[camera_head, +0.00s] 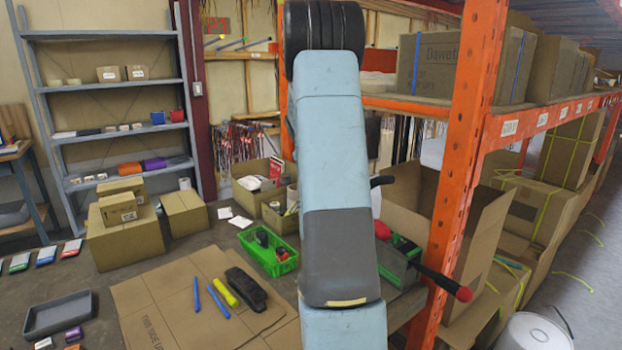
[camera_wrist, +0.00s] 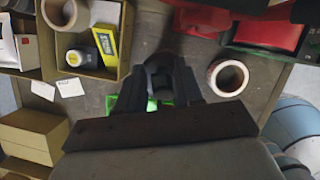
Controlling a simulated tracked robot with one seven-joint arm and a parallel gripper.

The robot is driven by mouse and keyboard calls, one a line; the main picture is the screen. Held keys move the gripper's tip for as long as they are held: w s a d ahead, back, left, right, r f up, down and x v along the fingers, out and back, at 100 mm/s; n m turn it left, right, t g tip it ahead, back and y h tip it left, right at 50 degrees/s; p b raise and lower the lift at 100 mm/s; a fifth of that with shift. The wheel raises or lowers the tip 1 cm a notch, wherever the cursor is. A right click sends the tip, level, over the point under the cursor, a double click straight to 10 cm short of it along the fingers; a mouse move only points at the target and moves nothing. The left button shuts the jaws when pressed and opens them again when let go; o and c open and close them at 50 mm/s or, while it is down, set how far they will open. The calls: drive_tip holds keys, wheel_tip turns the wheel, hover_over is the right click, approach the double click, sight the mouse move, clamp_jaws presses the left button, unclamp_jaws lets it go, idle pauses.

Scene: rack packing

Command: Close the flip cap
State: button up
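I cannot pick out a flip cap for certain in either view. In the wrist view my gripper (camera_wrist: 158,72) has two dark fingers in the middle, above the bench. A dark shape lies between them, and I cannot tell whether it is an object or part of the gripper. Bits of green, perhaps the green basket, show around and between the fingers. In the head view my arm hides the gripper.
The green basket (camera_head: 282,267) holds dark and red items. A tape roll (camera_wrist: 227,77) stands right of the fingers, with a red case (camera_wrist: 268,36) beyond. A flattened cardboard sheet (camera_head: 160,300) bears pens and a black case (camera_head: 246,289). An orange rack post (camera_head: 462,170) stands right of my arm.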

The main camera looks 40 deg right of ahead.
drive_tip(key=shift+o, duration=0.4)
drive_tip(key=shift+r, duration=0.15)
drive_tip(key=v, duration=1.3)
drive_tip(key=shift+a+r, duration=0.2)
drive_tip(key=shift+a, duration=0.05)
drive_tip(key=s+a+r+m+t, duration=0.1)
drive_tip(key=s+a+r+m, duration=0.2)
drive_tip(key=a, duration=0.4)
drive_tip(key=s+a+r+m+t+y, duration=0.1)
drive_tip(key=s+a+m, duration=0.35)
drive_tip(key=a, duration=0.35)
drive_tip(key=s+a+r+m, duration=0.1)
drive_tip(key=s+a+m, duration=0.2)
drive_tip(key=s+a, duration=0.3)
drive_tip(key=s+a+f+m+t+y, duration=0.1)
drive_tip(key=s+a+f+m, duration=0.2)
drive_tip(key=s+a+m, duration=0.2)
drive_tip(key=s+a+f+m+t+y, duration=0.1)
drive_tip(key=s+a+f+m, duration=0.1)
drive_tip(key=s+a+m, duration=0.4)
drive_tip(key=shift+s+a+f+y, duration=0.4)
drive_tip(key=shift+s+a, duration=1.4)
drive_tip(key=shift+s, duration=1.3)
